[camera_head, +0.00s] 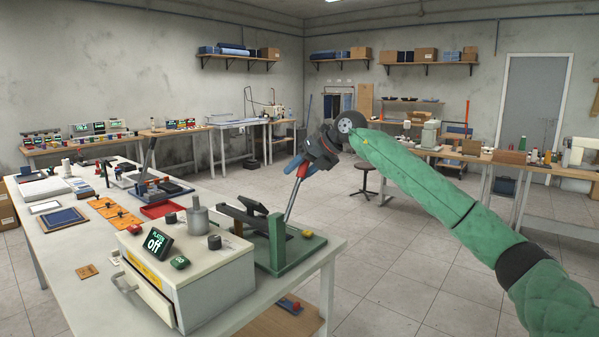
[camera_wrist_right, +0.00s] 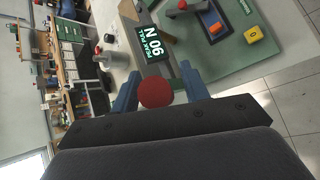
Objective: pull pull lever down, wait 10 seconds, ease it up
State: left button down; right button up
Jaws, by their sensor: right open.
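The pull lever (camera_head: 292,200) is a grey rod rising, tilted, from a green base (camera_head: 281,243) at the right end of the near workbench. Its red knob (camera_head: 303,170) is at the top. In the right wrist view the red knob (camera_wrist_right: 157,93) sits between the two blue fingers of my right gripper (camera_wrist_right: 160,88). In the head view my right gripper (camera_head: 302,166) is at the lever's top, open around the knob. Whether a finger touches the knob cannot be told. My left gripper is not in view.
A white box (camera_head: 195,277) with a display (camera_head: 157,243) reading "off" stands beside the green base. Another display (camera_wrist_right: 152,45) shows behind the knob in the wrist view. Orange plates (camera_head: 112,213) and a red tray (camera_head: 161,209) lie farther left.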

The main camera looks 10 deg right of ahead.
jog(key=shift+d+r, duration=0.1)
jog(key=shift+s+d+r, duration=0.15)
jog(key=shift+d+r, duration=0.05)
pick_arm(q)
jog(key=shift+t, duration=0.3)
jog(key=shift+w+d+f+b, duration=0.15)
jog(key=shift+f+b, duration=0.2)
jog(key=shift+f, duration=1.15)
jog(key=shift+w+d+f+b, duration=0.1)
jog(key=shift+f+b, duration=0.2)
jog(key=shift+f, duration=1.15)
pick_arm(e)
jog(key=shift+v, duration=3.4)
jog(key=shift+s, duration=0.1)
